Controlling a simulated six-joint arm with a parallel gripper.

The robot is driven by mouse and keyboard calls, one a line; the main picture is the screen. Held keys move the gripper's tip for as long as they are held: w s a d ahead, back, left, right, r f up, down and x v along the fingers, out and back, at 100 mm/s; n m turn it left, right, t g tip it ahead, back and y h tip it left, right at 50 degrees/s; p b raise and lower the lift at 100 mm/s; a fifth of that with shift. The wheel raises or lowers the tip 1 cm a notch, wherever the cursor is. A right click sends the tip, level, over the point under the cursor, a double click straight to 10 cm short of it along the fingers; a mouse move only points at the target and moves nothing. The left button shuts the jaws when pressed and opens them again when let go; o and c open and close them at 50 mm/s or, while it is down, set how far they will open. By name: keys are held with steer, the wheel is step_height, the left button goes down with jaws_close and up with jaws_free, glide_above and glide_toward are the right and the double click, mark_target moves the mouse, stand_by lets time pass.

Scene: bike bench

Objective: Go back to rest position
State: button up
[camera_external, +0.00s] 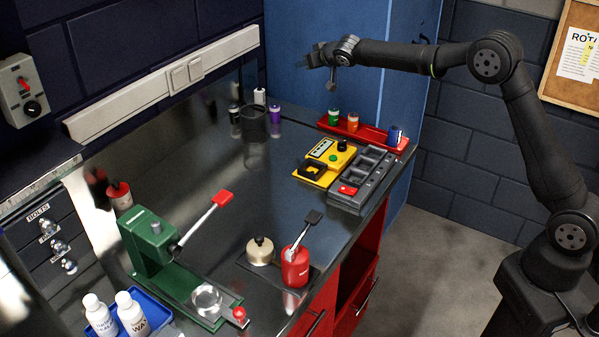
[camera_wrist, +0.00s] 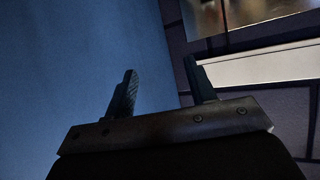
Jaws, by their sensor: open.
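My gripper (camera_external: 318,56) is raised high above the back of the bench, in front of the blue cabinet (camera_external: 318,30). My arm reaches in from the right. In the wrist view my gripper (camera_wrist: 160,85) has its two dark fingers apart with nothing between them. The wrist view faces the blue cabinet surface (camera_wrist: 70,70) on the left and a dark block wall on the right.
The dark bench top (camera_external: 210,150) lies below. A red tray (camera_external: 375,132) holds small containers, beside a yellow device (camera_external: 318,172) and a grey organizer (camera_external: 372,175). A green press (camera_external: 150,245), red can (camera_external: 295,268) and blue tray (camera_external: 152,312) stand nearer. The air around my gripper is free.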

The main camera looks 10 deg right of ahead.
steer(key=s+d+r, duration=0.3)
steer(key=s+r, duration=0.6)
steer(key=r, duration=0.3)
steer(key=s+d, duration=0.1)
steer(key=d, duration=0.7)
steer(key=shift+f, duration=0.1)
steer(key=w+a, duration=0.2)
steer(key=a, duration=0.7)
steer(key=w+a+f, duration=0.1)
steer(key=w+f, duration=0.5)
steer(key=f, duration=0.2)
steer(key=shift+a+f, duration=0.2)
steer(key=shift+f, duration=0.1)
steer(key=shift+r, duration=0.1)
